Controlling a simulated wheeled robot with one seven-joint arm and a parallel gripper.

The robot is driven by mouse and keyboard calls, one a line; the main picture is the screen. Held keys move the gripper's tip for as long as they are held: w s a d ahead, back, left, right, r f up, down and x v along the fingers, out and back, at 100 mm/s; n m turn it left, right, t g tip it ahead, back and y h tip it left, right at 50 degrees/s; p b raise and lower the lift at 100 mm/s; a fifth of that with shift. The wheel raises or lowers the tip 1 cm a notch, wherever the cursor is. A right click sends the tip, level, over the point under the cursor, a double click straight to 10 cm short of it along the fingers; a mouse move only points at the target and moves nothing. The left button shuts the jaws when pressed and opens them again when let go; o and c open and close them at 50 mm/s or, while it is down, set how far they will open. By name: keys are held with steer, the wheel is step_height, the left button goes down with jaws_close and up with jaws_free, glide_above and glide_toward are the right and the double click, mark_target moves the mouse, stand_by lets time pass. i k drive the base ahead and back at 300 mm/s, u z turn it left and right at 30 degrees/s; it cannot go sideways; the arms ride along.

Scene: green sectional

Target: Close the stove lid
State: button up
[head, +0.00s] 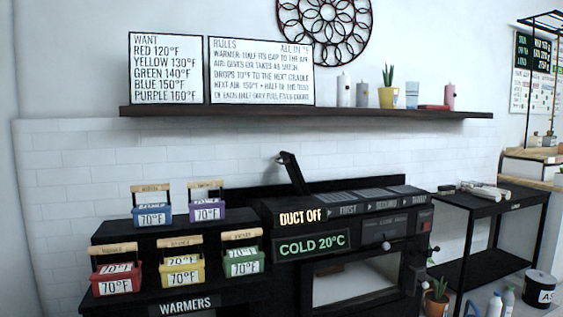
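The black stove (340,272) stands in the middle right, with signs reading "DUCT OFF" and "COLD 20°C" on its front. A narrow black piece (294,174) rises tilted from the left end of the stove top. It leans to the left and has a small knob-like end at its top. It may be the raised stove lid seen nearly edge-on, but I cannot tell for sure. A large light-coloured window panel shows in the stove's lower front. My gripper is not in view.
A black warmer stand (110,233) at the left bears several coloured boxes with wooden handles, labelled 70°F. A wall shelf (400,112) hangs above the stove. A black side table (480,203), bottles and a black bucket (540,288) stand at the right.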

mark_target(290, 160)
steer(key=z, duration=1.35)
steer(key=i, duration=1.9)
steer(key=u, duration=3.35)
